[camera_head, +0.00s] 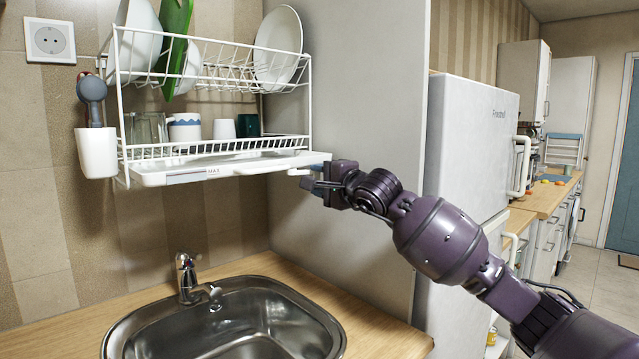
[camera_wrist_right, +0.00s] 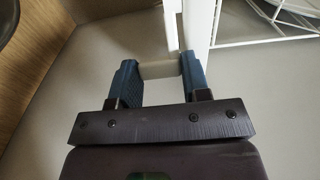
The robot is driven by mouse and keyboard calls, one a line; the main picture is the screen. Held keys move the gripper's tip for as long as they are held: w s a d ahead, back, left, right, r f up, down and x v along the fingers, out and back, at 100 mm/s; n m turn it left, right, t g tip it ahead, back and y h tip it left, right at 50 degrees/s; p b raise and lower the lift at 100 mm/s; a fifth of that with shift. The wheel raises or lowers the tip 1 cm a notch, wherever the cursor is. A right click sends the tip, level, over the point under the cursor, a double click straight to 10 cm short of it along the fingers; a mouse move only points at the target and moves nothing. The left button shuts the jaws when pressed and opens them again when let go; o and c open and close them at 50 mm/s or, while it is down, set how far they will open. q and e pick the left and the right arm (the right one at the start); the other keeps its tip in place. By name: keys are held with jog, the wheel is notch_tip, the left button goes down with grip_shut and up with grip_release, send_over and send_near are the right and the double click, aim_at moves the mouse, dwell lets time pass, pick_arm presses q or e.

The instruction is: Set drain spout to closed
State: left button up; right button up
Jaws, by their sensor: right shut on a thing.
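The white drain spout (camera_head: 299,172) sticks out at the right end of the drip tray (camera_head: 160,178) under the dish rack. My right gripper (camera_head: 316,178) comes in from the right and is at the spout. In the right wrist view, my two blue fingers (camera_wrist_right: 159,78) are shut on the pale spout (camera_wrist_right: 158,69), one on each side. The fingers hide part of the spout, and I cannot tell its exact setting. My left gripper is not in view.
The white wire dish rack (camera_head: 215,62) holds plates, cups and glasses. A metal sink (camera_head: 225,325) with a tap (camera_head: 187,278) is below. A grey side panel (camera_head: 375,120) stands just behind my right gripper, with a fridge (camera_head: 470,140) beyond it.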

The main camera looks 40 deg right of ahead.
jog(key=shift+w+d+f+n+y, duration=0.15)
jog(key=shift+w+n+y, duration=0.1)
jog(key=shift+n+y, duration=0.35)
jog(key=o, duration=0.9)
jog(key=shift+o, duration=0.2)
jog(key=shift+s, duration=0.1)
jog(key=s+d+p, duration=0.1)
jog(key=s, duration=0.9)
jog(key=shift+s+p, duration=0.3)
jog(key=shift+d, duration=0.1)
